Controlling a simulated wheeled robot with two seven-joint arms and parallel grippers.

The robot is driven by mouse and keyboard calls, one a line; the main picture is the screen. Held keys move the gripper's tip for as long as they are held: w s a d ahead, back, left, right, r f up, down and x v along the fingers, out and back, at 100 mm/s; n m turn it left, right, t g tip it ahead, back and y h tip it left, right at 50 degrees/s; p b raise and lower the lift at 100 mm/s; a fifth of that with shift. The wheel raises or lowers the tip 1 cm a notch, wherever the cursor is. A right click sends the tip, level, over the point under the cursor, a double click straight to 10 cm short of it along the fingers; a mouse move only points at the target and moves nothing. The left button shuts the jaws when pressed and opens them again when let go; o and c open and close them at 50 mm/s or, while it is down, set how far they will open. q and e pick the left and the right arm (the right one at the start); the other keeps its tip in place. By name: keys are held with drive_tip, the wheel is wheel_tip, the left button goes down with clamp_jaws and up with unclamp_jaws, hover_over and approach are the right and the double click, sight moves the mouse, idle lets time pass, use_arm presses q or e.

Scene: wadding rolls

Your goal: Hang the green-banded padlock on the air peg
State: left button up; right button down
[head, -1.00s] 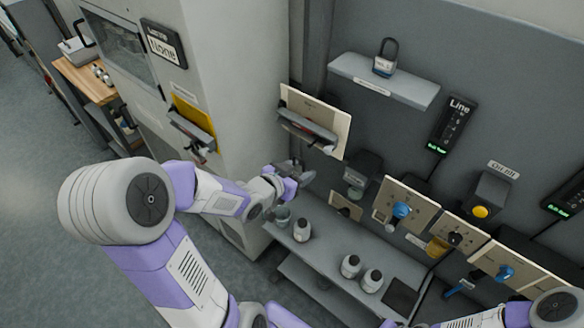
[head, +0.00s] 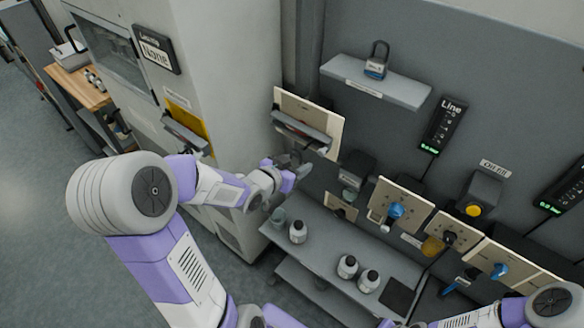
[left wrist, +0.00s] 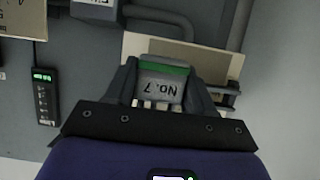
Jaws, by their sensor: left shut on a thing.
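My left gripper (head: 292,163) is in front of the machine's side, just below a cream board (head: 318,112) with a dark holder. In the left wrist view, the gripper (left wrist: 160,88) is shut on the green-banded padlock (left wrist: 160,78). The padlock has a grey body with a green band and an upside-down "No. 7" label. I cannot pick out the air peg for sure. My right gripper is out of view; only part of its arm shows at the lower right.
A blue-banded padlock (head: 376,67) stands on the wall shelf (head: 400,88). Several small bottles stand on the lower bench (head: 325,250). Wall panels with blue knobs (head: 396,210) line the right, near a yellow button (head: 473,210). A dark "Line" sign (head: 442,125) hangs above.

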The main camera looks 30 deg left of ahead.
use_arm(q)
drive_tip(key=shift+r+b+x, duration=0.25)
drive_tip(key=shift+b+x, duration=0.35)
drive_tip(key=shift+x, duration=0.85)
drive_tip(key=shift+r+b+x, duration=0.2)
drive_tip(key=shift+b+x, duration=0.35)
drive_tip(key=shift+x, duration=0.9)
drive_tip(key=shift+w, duration=0.2)
drive_tip(key=o, duration=1.2)
